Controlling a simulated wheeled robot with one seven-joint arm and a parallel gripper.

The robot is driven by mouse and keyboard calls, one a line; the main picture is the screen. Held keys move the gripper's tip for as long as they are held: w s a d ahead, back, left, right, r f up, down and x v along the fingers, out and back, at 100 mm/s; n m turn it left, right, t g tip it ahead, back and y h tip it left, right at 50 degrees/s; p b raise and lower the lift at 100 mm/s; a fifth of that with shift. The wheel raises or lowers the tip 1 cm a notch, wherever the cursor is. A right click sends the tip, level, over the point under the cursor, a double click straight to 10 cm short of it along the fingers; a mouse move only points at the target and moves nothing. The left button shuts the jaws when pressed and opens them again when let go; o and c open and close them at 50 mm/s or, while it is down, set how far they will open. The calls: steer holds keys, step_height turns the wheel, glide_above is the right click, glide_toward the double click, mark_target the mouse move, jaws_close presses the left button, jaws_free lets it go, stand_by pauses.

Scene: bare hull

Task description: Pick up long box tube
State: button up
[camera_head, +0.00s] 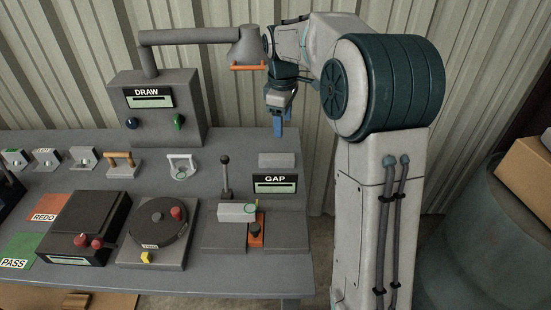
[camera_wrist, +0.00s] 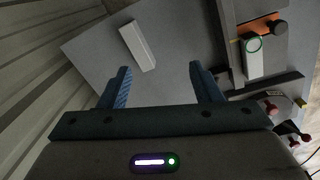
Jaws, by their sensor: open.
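A plain light grey long box tube (camera_head: 277,160) lies on the table's back right part, behind the GAP sign. In the wrist view the long box tube (camera_wrist: 138,46) lies slightly tilted, beyond and left of the middle between my fingers. My gripper (camera_head: 279,124) hangs pointing down above the table's back right area, with blue fingers. In the wrist view my gripper (camera_wrist: 159,68) is open and empty, its fingers wide apart and not touching the tube.
The GAP sign (camera_head: 275,184) stands just in front of the tube. A fixture holds a pale block with a green ring (camera_head: 237,211), with a lever (camera_head: 226,178) behind it. The DRAW machine (camera_head: 155,108) and its lamp-like arm (camera_head: 245,48) stand left of my gripper.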

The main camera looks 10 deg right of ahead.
steer(key=w+d+f+n, duration=0.1)
steer(key=w+f+n, duration=0.35)
steer(key=w, duration=0.35)
steer(key=p, duration=0.1)
glide_above(278, 156)
steer(key=shift+m+g, duration=0.35)
steer(key=shift+g, duration=0.05)
steer(key=f, duration=0.9)
steer(key=shift+w+d, duration=0.1)
steer(key=shift+d, duration=0.15)
steer(key=shift+a+f+p, duration=0.15)
steer(key=shift+f+p, duration=0.3)
steer(key=shift+f, duration=0.95)
steer(key=shift+a+f+p, duration=0.15)
steer(key=shift+f+p, duration=0.25)
steer(key=shift+f, duration=0.95)
steer(key=c, duration=1.1)
